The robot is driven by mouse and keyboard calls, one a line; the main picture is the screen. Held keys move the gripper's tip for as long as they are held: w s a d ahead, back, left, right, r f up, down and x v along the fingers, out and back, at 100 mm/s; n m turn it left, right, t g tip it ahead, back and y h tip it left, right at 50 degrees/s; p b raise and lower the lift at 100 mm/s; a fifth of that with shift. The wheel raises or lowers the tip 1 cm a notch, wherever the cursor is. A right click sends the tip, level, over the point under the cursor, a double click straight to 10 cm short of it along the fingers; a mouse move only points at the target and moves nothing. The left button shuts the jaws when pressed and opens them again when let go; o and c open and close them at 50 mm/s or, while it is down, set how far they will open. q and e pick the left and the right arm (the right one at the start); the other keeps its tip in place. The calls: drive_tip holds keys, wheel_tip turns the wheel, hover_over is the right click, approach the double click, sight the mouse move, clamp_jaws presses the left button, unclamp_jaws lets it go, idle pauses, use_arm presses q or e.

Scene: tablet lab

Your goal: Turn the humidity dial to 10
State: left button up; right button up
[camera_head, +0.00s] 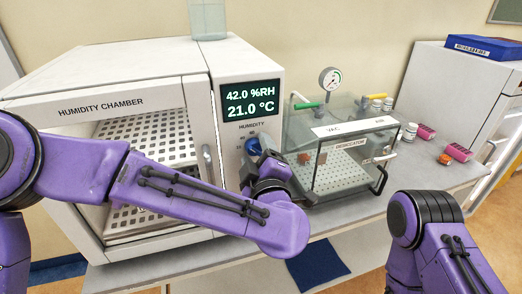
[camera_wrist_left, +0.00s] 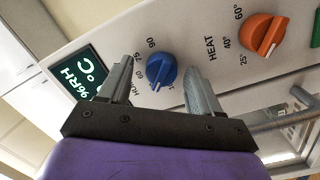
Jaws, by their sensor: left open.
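The blue humidity dial (camera_wrist_left: 161,70) is on the front panel of the humidity chamber (camera_head: 105,103). In the left wrist view it lies between the two fingers of my left gripper (camera_wrist_left: 158,85), which are apart, one on each side. I cannot tell whether a finger touches it. In the head view the dial (camera_head: 253,146) shows just above my left wrist, and my left gripper (camera_head: 262,160) is mostly hidden there. The display (camera_head: 251,99) reads 42.0 %RH and 21.0 °C. My right arm is at the lower right; its gripper is out of view.
An orange heat dial (camera_wrist_left: 262,34) is beside the humidity dial. A clear desiccator box (camera_head: 345,150) with a gauge (camera_head: 330,79) stands right of the chamber, close to my left wrist.

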use_arm(q)
drive_tip(key=shift+a, duration=0.1)
drive_tip(key=c, duration=0.4)
drive_tip(key=shift+w+a, duration=0.1)
drive_tip(key=c, duration=0.6)
drive_tip(key=shift+c, duration=0.2)
drive_tip(key=shift+f+n+b, duration=0.2)
drive_tip(key=shift+n+b, duration=0.1)
drive_tip(key=shift+b, duration=0.25)
drive_tip(key=n+b, duration=0.4)
drive_tip(key=b, duration=0.1)
drive_tip(key=n+b, duration=0.2)
drive_tip(key=b, duration=0.1)
drive_tip(key=shift+f+t, duration=0.25)
drive_tip(key=shift+t, duration=0.15)
drive_tip(key=shift+r+n+y+b, duration=0.25)
drive_tip(key=shift+n+y+b, duration=0.15)
drive_tip(key=shift+n+b, duration=1.05)
